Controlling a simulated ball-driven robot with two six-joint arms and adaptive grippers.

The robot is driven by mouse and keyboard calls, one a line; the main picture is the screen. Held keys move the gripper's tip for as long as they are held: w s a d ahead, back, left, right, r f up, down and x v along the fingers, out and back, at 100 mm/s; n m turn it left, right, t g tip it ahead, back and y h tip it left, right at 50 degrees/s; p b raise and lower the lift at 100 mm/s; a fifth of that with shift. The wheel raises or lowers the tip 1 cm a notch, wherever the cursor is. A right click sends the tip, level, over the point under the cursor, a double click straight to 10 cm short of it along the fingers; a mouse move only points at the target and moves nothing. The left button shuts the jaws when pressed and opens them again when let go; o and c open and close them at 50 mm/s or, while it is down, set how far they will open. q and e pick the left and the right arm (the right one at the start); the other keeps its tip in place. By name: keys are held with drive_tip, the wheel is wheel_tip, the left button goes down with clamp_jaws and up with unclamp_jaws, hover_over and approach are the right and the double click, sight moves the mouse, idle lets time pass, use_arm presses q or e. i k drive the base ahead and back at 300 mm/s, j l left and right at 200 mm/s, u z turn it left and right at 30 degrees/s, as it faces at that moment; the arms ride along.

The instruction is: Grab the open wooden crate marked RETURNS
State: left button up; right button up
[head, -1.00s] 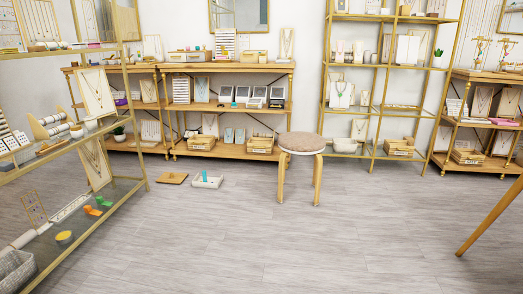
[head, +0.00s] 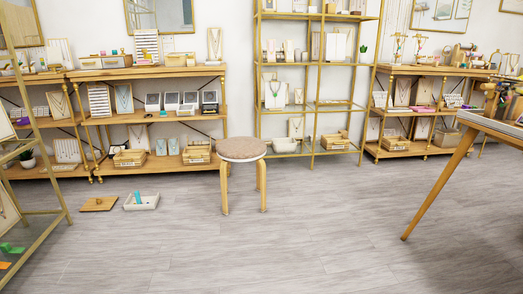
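Several small open wooden crates stand on the bottom shelves along the back wall. Two are on the left wooden shelf unit, one at left (head: 130,157) and one near the stool (head: 197,154). Another crate (head: 335,141) is on the bottom of the gold rack. One more (head: 396,143) is on the right wooden unit. Their front labels are too small to read, so I cannot tell which is marked RETURNS. Neither of my grippers is in view.
A round stool (head: 242,150) stands before the left shelf unit (head: 160,73). A wooden tray (head: 98,203) and a white tray (head: 141,202) lie on the floor. A wooden-legged table (head: 490,124) is at right. The grey floor (head: 250,255) between is clear.

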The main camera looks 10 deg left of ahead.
sight(194, 155)
drive_tip(key=i+j+u, duration=0.5)
drive_tip(key=i+u, duration=0.2)
drive_tip(key=i, duration=0.2)
drive_tip(key=i+u, duration=0.35)
drive_tip(key=i, duration=0.15)
